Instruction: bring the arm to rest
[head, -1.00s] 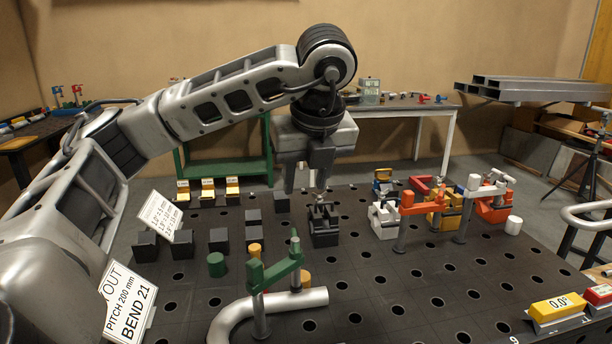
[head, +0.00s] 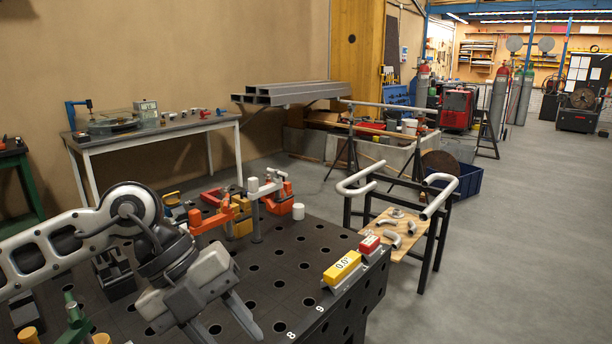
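My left arm comes in from the left edge of the head view. My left gripper (head: 225,327) hangs over the dark perforated table (head: 290,255), its two fingers apart and pointing down to the right. Nothing shows between them, though the tips are near the bottom edge of the view. A black clamp block (head: 112,275) stands left of the gripper, partly hidden by the arm. My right gripper is not in view.
Orange clamps (head: 210,222) and a white cylinder (head: 299,211) stand behind the gripper. A yellow block marked 0.0° (head: 342,268) and a red block (head: 370,243) sit at the table's right edge. A stand with bent tubes (head: 440,190) is beyond. Open floor lies right.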

